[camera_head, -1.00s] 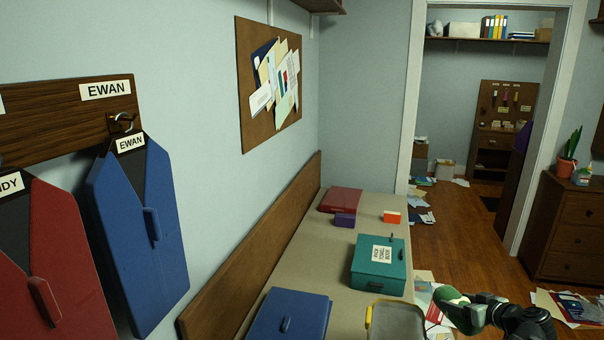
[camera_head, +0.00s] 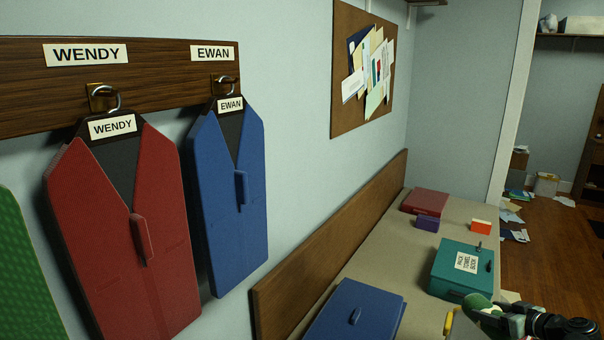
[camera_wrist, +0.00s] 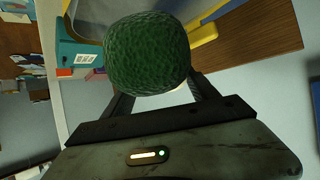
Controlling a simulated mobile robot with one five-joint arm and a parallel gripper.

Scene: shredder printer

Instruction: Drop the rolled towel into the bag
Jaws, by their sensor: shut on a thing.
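A green, textured, rounded bundle, the rolled towel (camera_wrist: 148,52), fills the middle of the wrist view, and its end also shows at the lower right of the head view (camera_head: 480,303). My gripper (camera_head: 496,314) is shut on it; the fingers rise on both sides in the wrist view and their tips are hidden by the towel. I see no thing that is clearly a bag. A grey, open-looking thing with a yellow edge (camera_wrist: 203,32) lies beyond the towel; only a yellow bit (camera_head: 448,322) shows in the head view.
A teal case (camera_head: 462,269) labelled "PACK TOWEL BOOK" stands on the bench (camera_head: 385,255), near a blue case (camera_head: 355,312), a red case (camera_head: 425,202) and small purple and orange blocks. Red and blue coat-shaped pieces hang on the left wall under WENDY (camera_head: 125,230) and EWAN (camera_head: 228,190).

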